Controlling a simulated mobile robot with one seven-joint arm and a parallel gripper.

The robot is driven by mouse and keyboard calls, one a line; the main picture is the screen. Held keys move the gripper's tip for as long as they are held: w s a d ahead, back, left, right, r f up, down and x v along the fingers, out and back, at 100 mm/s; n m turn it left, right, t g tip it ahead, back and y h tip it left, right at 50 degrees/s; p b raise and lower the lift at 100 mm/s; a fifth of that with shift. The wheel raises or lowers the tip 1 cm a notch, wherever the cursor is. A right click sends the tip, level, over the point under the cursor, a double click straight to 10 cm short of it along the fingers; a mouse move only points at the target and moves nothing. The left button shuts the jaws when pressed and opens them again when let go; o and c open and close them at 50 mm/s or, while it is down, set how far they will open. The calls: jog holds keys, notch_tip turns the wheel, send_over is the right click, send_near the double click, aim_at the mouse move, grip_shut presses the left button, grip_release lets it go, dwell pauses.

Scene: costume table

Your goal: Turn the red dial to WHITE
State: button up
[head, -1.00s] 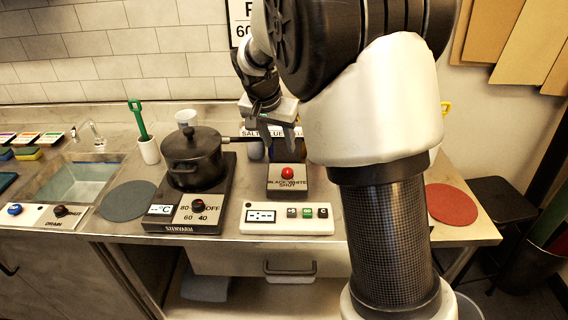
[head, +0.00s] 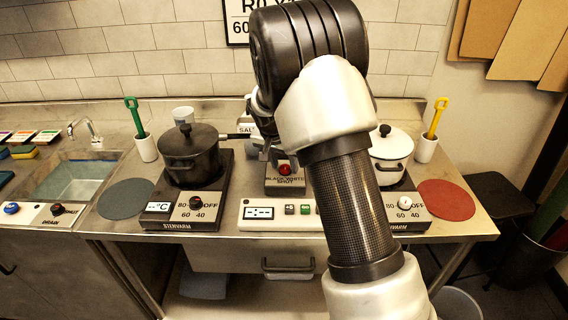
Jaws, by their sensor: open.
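The red dial (head: 284,169) sits on a dark box (head: 283,188) at the back middle of the counter. The box's front label reads BLACK, WHITE and SHUT; which word the dial points to is too small to tell. My gripper (head: 274,155) is just above and behind the dial, its fingers pointing down, and it is open with nothing seen in it. My arm hides part of the gripper and the right side of the box. I cannot tell whether a finger touches the dial.
A black pot (head: 190,158) on a hotplate stands left of the box, its handle reaching toward my gripper. A white pot (head: 389,146) stands on the right hotplate. A panel with buttons (head: 258,213) lies in front of the box. Round mats lie at both sides.

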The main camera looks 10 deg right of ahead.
jog(key=shift+c, duration=0.4)
jog(key=c, duration=0.9)
jog(key=shift+c, duration=0.2)
jog(key=shift+n, duration=0.3)
jog(key=shift+s+d+n+y+b, duration=0.15)
jog(key=shift+n+y+b, duration=0.3)
jog(key=shift+n, duration=0.55)
jog(key=shift+d+n+t+y, duration=0.15)
jog(key=shift+n+t+y, duration=0.3)
jog(key=shift+n, duration=0.75)
jog(key=shift+n+y+p, duration=0.65)
jog(key=shift+n+y, duration=0.15)
jog(key=shift+n, duration=1.1)
